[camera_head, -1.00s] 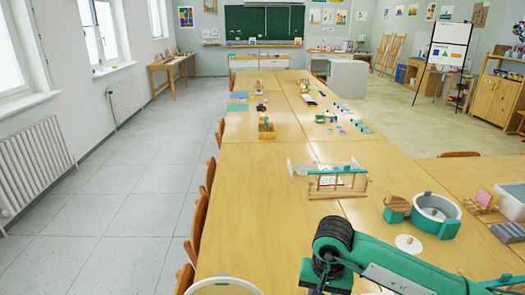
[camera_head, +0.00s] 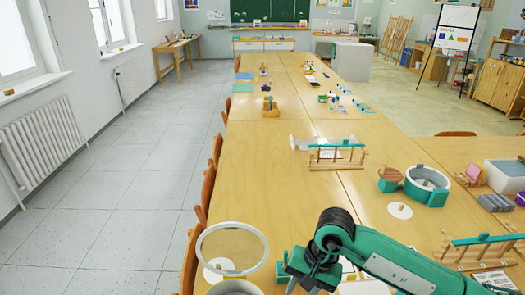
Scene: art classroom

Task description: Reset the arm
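My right arm, green with a dark joint, comes in from the lower right and reaches over the near part of the long wooden table (camera_head: 255,165). The end of this arm, at the bottom middle, shows dark and green parts; its fingertips cannot be made out. My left arm and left gripper are not in the picture.
A round hoop on a stand (camera_head: 232,249) is close left of my arm's end. A wooden rack (camera_head: 337,155), a green-and-white round tub (camera_head: 427,184), a white disc (camera_head: 400,210) and another rack (camera_head: 480,250) stand on the table. Chairs (camera_head: 205,190) line its left edge; the floor left is clear.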

